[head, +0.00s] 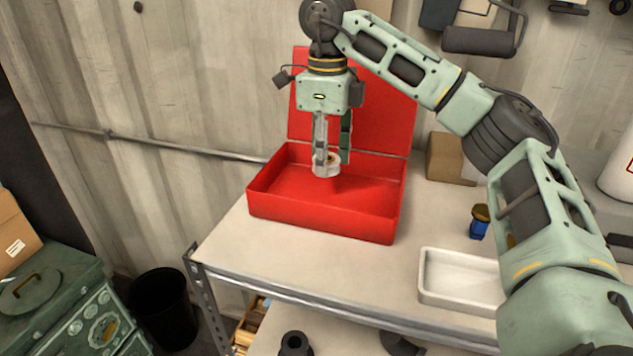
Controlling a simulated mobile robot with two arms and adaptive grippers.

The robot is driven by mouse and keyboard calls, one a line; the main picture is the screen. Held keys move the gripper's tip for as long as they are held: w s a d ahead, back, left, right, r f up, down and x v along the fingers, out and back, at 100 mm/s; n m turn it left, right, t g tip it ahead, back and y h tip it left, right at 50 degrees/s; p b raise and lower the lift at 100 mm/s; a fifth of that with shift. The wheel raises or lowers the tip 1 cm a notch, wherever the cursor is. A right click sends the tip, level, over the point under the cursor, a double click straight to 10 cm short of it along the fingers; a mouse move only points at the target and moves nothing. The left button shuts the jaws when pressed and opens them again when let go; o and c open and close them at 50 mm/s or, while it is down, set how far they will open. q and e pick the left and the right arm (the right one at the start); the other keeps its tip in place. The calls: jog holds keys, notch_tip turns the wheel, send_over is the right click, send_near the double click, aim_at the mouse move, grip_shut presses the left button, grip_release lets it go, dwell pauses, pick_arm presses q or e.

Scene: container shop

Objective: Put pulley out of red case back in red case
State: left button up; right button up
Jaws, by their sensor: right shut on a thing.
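The red case (320,224) stands open on the workbench, its lid raised at the back. My right gripper (326,160) points down over the inside of the case. It is shut on the pulley (325,170), a small pale grey round piece. The pulley is inside the outline of the open case, toward its back; I cannot tell whether it touches the floor of the case. My left gripper does not show.
A white tray (457,296) lies at the bench's front right. A blue item with a dark yellowish top (479,222) stands behind it. A cardboard box (449,158) sits right of the case. The bench's left front corner is clear.

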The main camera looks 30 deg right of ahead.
aim_at(316, 196)
jog(key=shift+w+a+f, duration=0.35)
jog(key=shift+a+f, duration=0.3)
jog(key=shift+a, duration=0.2)
jog(key=shift+s+f, duration=0.1)
jog(key=shift+f, duration=0.25)
notch_tip(316, 196, down, 2)
jog(key=shift+f+p, duration=0.2)
jog(key=shift+p, duration=0.55)
jog(key=shift+f, duration=0.5)
jog(key=o, duration=1.3)
jog(key=shift+r, duration=0.65)
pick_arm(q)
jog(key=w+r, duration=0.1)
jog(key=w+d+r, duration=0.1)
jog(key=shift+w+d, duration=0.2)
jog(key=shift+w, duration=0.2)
pick_arm(e)
notch_tip(316, 196, up, 11)
jog(key=shift+r, duration=0.1)
